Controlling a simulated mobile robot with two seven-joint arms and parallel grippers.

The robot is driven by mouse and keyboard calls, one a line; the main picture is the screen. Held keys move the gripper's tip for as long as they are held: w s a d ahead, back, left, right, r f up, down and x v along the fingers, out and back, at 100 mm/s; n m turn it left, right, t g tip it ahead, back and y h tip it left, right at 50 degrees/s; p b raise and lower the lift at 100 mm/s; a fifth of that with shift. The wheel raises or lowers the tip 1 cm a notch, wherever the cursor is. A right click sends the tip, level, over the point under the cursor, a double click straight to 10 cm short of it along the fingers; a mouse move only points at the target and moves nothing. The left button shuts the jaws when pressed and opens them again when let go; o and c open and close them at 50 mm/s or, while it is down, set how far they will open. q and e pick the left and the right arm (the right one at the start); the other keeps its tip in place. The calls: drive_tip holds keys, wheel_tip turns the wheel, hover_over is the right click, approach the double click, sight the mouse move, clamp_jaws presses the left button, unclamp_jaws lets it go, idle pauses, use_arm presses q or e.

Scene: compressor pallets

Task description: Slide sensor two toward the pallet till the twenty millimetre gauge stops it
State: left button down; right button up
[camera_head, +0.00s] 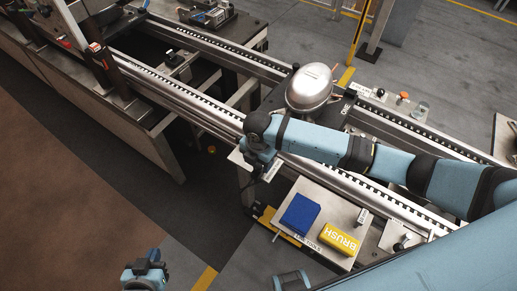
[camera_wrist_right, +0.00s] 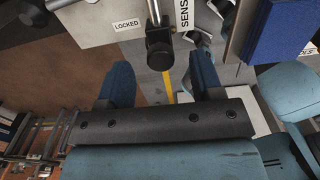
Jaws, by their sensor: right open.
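In the right wrist view a black sensor-like part (camera_wrist_right: 160,50) on a metal rod stands between and just beyond my right gripper's fingers. A label reading "SENS" (camera_wrist_right: 184,15) is beside it; its number is cut off. My right gripper (camera_wrist_right: 162,85) is open, with its two blue fingers apart and not visibly touching the part. In the head view my right gripper (camera_head: 262,168) is at the near rail, its fingers mostly hidden by the wrist. The dark pallet (camera_head: 275,98) carries a silver compressor (camera_head: 312,88). I cannot pick out the twenty millimetre gauge. My left gripper (camera_head: 145,272) is at the bottom left.
Conveyor rails (camera_head: 205,108) run across. A "LOCKED" label (camera_wrist_right: 126,24) is on a plate near the sensor part. Open floor lies at left.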

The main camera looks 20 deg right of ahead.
sight(259, 170)
wheel_tip(259, 170, down, 6)
drive_tip(key=shift+f, duration=0.1)
idle(0.4)
drive_tip(key=c, duration=1)
drive_tip(key=shift+c, duration=0.2)
